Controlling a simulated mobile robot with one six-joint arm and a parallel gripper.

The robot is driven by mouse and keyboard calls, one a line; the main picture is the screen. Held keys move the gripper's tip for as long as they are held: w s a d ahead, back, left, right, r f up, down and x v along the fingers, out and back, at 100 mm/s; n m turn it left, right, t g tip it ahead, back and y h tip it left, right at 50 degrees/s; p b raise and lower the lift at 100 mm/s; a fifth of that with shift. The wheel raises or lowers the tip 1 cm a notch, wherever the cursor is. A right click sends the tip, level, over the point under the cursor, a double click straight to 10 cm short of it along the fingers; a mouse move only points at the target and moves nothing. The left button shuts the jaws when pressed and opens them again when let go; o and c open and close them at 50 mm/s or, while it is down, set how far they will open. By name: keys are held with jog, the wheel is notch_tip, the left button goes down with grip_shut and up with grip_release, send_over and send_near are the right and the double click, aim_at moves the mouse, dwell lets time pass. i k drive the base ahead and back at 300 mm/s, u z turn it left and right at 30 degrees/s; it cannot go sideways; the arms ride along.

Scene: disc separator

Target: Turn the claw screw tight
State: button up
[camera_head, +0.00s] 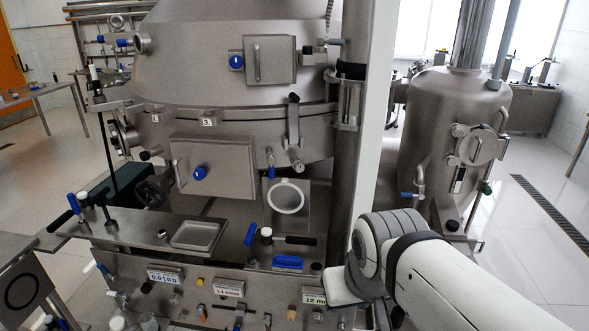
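The task's claw screw is not labelled. A metal clamp (294,126) with a dark top spans the seam of the large steel separator (230,75), right of the number 3 tag, and may be it. A small knob or screw end (298,166) shows at its lower end. I cannot tell how tight it is. My white and black arm comes in from the lower right and bends in front of the machine's right side, well below and right of the clamp. My gripper cannot be made out in this view.
A steel bench (130,222) in front of the separator holds a shallow tray (198,235) and several blue- or black-handled tools. A steel column (352,170) stands right of the clamp. A steel tank (455,120) stands further right. Open floor (520,260) lies at the right.

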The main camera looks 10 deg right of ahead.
aim_at(298, 167)
jog(key=z, duration=0.1)
jog(key=i, duration=0.9)
jog(key=u, duration=0.05)
